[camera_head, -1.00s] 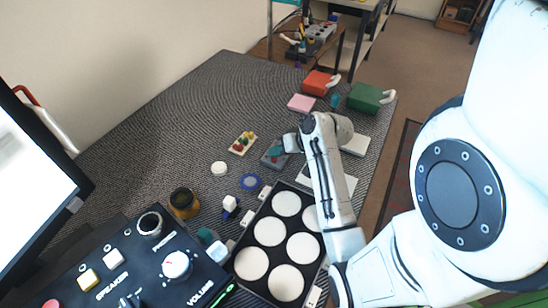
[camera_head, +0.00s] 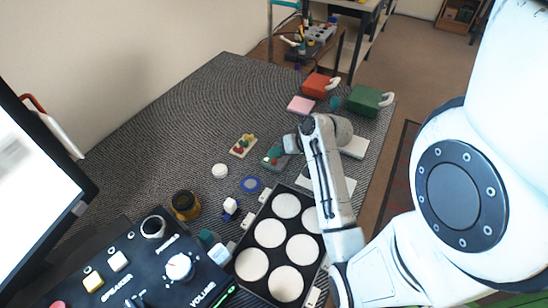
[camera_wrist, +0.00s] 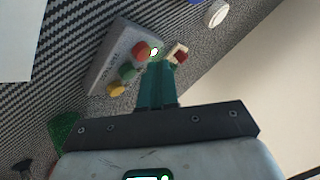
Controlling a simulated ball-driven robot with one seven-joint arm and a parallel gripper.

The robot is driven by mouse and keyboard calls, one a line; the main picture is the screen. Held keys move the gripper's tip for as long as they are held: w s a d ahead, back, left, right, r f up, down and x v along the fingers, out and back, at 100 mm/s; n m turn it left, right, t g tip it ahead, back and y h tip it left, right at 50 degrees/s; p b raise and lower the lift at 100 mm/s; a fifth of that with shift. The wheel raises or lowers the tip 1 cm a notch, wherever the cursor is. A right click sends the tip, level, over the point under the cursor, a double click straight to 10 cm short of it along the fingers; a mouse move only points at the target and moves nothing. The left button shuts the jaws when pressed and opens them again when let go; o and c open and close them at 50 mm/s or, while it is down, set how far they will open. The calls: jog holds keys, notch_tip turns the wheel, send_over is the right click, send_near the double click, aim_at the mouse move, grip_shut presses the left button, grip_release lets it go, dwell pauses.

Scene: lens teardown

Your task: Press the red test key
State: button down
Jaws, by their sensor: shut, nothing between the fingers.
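A grey box (camera_wrist: 105,60) with lettering shows in the wrist view. Along one edge sit a red key (camera_wrist: 140,50), a green key (camera_wrist: 127,72) and a yellow key (camera_wrist: 116,90). My gripper (camera_wrist: 157,64) is shut and empty, its teal fingers pointing down at the box's edge. The tips appear right beside the red key; I cannot tell whether they touch it. A small bright spot lies between them and the key. In the head view my gripper (camera_head: 275,152) is over the grey box, and the keys are mostly hidden.
A cream board (camera_head: 243,146) with coloured parts lies just left of my gripper; part of a cream piece with red (camera_wrist: 178,53) shows beside the fingertips. A black tray (camera_head: 254,235) with white round pads lies nearer. A console (camera_head: 140,265) stands at the lower left.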

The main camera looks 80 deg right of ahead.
aim_at(277, 161)
jog(key=shift+r, duration=0.25)
notch_tip(277, 161, up, 5)
jog(key=p, duration=0.5)
jog(key=shift+p, duration=0.3)
dwell(0.8)
